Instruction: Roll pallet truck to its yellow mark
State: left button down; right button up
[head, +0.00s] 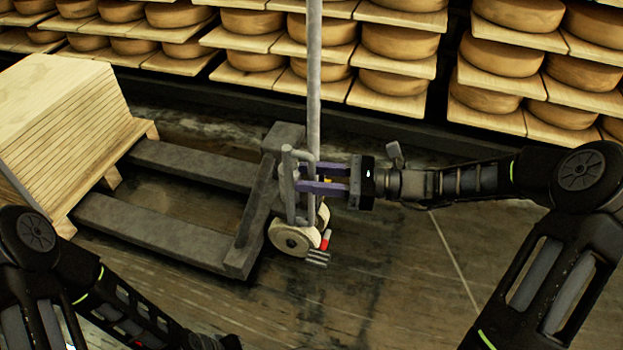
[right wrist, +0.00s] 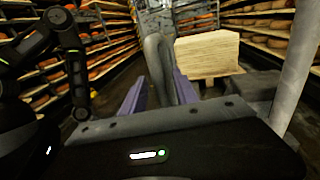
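The grey pallet truck (head: 185,238) stands on the floor at the left of the head view. Its two forks point left under a stack of pale boards, and its pale wheel (head: 296,237) is at the right end. My right gripper (head: 300,180) has its purple fingers on either side of the truck's grey tube handle (head: 289,205). In the right wrist view the handle (right wrist: 160,65) fills the gap between the fingertips, and the gripper looks shut on it. My left arm hangs at the lower left; its fingers cannot be made out. No yellow floor mark can be made out.
The board stack (head: 70,120) rests on the forks and also shows in the right wrist view (right wrist: 208,55). Shelves of cheese wheels (head: 400,42) line the back, close behind the truck. A grey upright pole (head: 314,70) rises beside the handle. Floor (head: 400,280) at the lower right is clear.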

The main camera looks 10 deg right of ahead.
grip_shut()
dwell(0.3)
dwell(1.1)
